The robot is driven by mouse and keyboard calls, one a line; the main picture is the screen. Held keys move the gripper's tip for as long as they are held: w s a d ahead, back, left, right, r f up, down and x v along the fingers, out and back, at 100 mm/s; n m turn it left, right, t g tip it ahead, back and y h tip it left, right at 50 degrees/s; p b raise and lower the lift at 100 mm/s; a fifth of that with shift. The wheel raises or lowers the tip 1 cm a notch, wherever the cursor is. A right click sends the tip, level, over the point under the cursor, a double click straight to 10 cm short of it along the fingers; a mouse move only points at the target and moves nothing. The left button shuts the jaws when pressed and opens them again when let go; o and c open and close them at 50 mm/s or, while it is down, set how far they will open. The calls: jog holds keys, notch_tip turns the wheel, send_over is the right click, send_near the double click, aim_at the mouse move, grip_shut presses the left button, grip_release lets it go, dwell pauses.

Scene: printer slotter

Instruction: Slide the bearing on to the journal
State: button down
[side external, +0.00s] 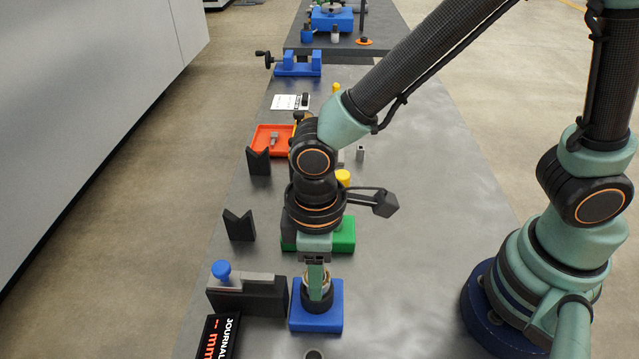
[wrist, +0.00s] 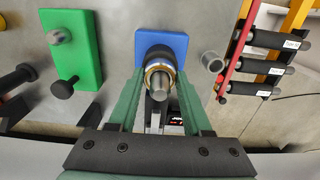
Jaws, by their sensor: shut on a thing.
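A blue block (side external: 318,325) stands on the bench below my gripper, with a black collar (side external: 318,301) on top. It is at the top centre of the wrist view (wrist: 150,42). A brass and silver ring, the bearing (wrist: 150,72), sits between my fingertips. A silver shaft, the journal (wrist: 160,84), points toward the wrist camera, and the ring appears to be around it. My gripper (side external: 318,283) points down and is shut on the bearing (side external: 329,284). Its green fingers (wrist: 160,75) flank the ring. The fingers partly hide the fit, so how far down the bearing sits is unclear.
A green block (side external: 345,234) stands behind the blue one. A dark fixture with a blue knob (side external: 222,270) and a JOURNAL display (side external: 215,338) are at left. Two black V-shaped stands (side external: 239,226) and a red tray (side external: 268,146) lie farther back. The bench at right is clear.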

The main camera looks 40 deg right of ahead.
jog(key=shift+c, duration=1.3)
grip_release()
notch_tip(320, 180, up, 12)
jog(key=shift+f, duration=0.2)
jog(key=shift+w+d+r, duration=0.15)
jog(key=shift+d+r, duration=0.05)
jog(key=w+d+r+m+t, duration=0.1)
jog(key=d+m+t, duration=0.1)
jog(key=d, duration=0.5)
jog(key=w+d+r+m+t, duration=0.1)
jog(key=d+m, duration=0.3)
jog(key=d, duration=0.4)
jog(key=w+d+r+m+t, duration=0.2)
jog(key=d+m, duration=0.1)
jog(key=d, duration=0.4)
jog(key=shift+w+d+r+t, duration=0.25)
jog(key=shift+d+r+t, duration=0.05)
jog(key=shift+d+r, duration=0.1)
